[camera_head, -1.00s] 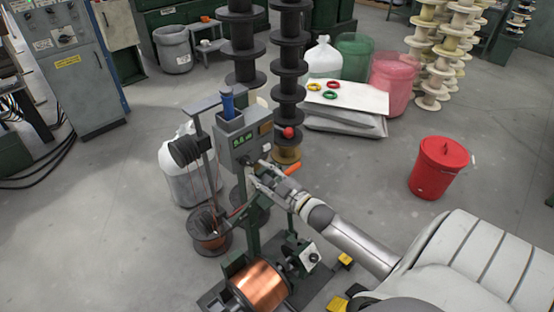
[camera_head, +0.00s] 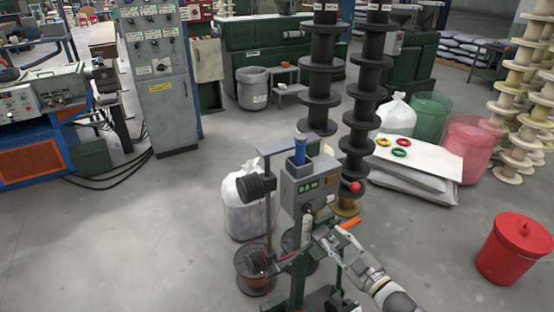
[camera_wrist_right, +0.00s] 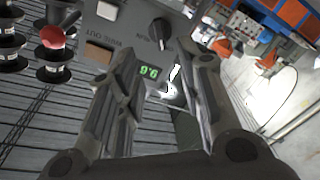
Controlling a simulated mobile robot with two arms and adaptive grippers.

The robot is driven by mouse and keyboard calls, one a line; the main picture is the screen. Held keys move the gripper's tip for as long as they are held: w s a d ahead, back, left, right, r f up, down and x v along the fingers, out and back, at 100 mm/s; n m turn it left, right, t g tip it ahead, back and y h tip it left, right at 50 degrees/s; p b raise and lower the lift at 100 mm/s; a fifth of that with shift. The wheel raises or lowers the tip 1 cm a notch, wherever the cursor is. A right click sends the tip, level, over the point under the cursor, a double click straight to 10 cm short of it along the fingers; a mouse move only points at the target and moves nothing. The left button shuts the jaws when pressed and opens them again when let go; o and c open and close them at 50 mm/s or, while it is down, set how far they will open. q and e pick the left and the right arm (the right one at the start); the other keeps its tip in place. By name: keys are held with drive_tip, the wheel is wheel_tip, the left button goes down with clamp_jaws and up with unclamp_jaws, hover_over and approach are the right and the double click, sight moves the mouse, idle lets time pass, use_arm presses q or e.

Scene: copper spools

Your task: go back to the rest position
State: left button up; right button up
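My right gripper (camera_head: 324,236) is in front of the grey control box (camera_head: 308,186) of the winding machine, at its lower right. In the right wrist view the two fingers (camera_wrist_right: 157,60) stand apart with nothing held between them. The box face, with its green display (camera_wrist_right: 149,73) and black dial (camera_wrist_right: 160,32), lies just beyond the fingertips. Whether a finger touches the box, I cannot tell. My right arm reaches in from the bottom right of the head view. My left gripper is not in view.
A spool of wire (camera_head: 254,268) and a white sack (camera_head: 243,205) stand left of the machine. Black spool stacks (camera_head: 366,90) rise behind it. A red bin (camera_head: 515,248) stands at right. An orange handle (camera_head: 350,223) sits close to the gripper. Floor at left is clear.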

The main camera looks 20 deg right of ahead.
drive_tip(key=s+a+f+m+g+h, duration=0.1)
drive_tip(key=s+f+g, duration=0.25)
drive_tip(key=f, duration=0.65)
drive_tip(key=s+f+m+g, duration=0.2)
drive_tip(key=s+f, duration=0.3)
drive_tip(key=f, duration=0.5)
drive_tip(key=s+a+f+m+g+h, duration=0.15)
drive_tip(key=s+f, duration=0.25)
drive_tip(key=f, duration=0.6)
drive_tip(key=s+a+f+g, duration=0.3)
drive_tip(key=s+f, duration=0.3)
drive_tip(key=s, duration=0.3)
drive_tip(key=s+a+f+g+y, duration=0.1)
drive_tip(key=s+a+f+g, duration=0.2)
drive_tip(key=s, duration=0.7)
drive_tip(key=s+a+f+m+g, duration=0.1)
drive_tip(key=s+a+f+g, duration=0.3)
drive_tip(key=s+f, duration=0.5)
drive_tip(key=a, duration=0.2)
drive_tip(key=shift+s+a, duration=0.25)
drive_tip(key=shift+a, duration=0.05)
